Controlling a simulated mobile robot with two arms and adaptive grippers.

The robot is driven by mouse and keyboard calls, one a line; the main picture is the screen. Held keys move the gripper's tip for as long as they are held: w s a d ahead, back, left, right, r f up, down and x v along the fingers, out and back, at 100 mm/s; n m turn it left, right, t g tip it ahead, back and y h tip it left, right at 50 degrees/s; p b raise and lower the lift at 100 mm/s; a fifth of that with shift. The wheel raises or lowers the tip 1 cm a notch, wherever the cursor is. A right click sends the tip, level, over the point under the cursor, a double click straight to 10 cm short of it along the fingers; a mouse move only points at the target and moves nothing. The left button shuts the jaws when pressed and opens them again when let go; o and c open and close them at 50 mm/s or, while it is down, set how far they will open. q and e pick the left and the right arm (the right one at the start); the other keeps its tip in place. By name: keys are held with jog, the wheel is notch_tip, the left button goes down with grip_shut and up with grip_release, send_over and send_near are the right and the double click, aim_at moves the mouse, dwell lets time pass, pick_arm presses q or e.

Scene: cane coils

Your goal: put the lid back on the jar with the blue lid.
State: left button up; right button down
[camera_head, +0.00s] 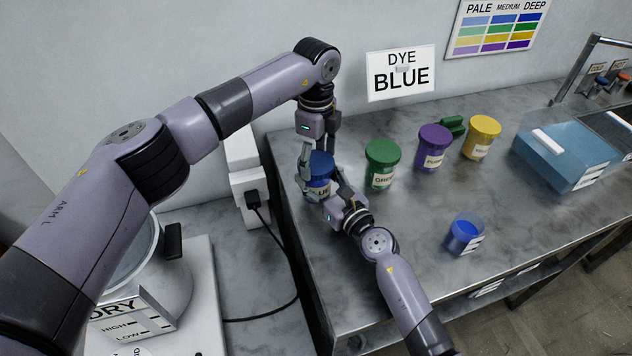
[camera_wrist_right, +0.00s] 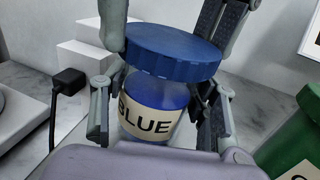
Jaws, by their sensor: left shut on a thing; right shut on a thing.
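The jar labelled BLUE (camera_head: 319,188) stands upright near the left end of the metal counter. It also shows in the right wrist view (camera_wrist_right: 152,112), clear with blue contents. The blue lid (camera_wrist_right: 172,52) is over the jar's mouth, slightly tilted in that view; I cannot tell whether it is seated. My left gripper (camera_head: 319,158) comes down from above and is shut on the lid, a finger at either side. My right gripper (camera_head: 326,187) reaches in from the front and is shut on the jar's body, below the lid. The lid (camera_head: 320,163) is partly hidden by the fingers in the head view.
A green-lidded jar (camera_head: 382,164) stands close to the right, then purple (camera_head: 433,148) and yellow (camera_head: 481,138) ones. A small cup of blue (camera_head: 465,234) stands nearer the front. A blue tray (camera_head: 565,165) is further right.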

pick_arm(q)
jog(key=c, duration=0.4)
jog(key=m, duration=0.3)
jog(key=shift+m, duration=0.4)
jog(key=m, duration=1.4)
jog(key=shift+f, duration=0.1)
jog(key=m, duration=1.8)
jog(key=o, duration=1.3)
jog(key=shift+o, duration=0.2)
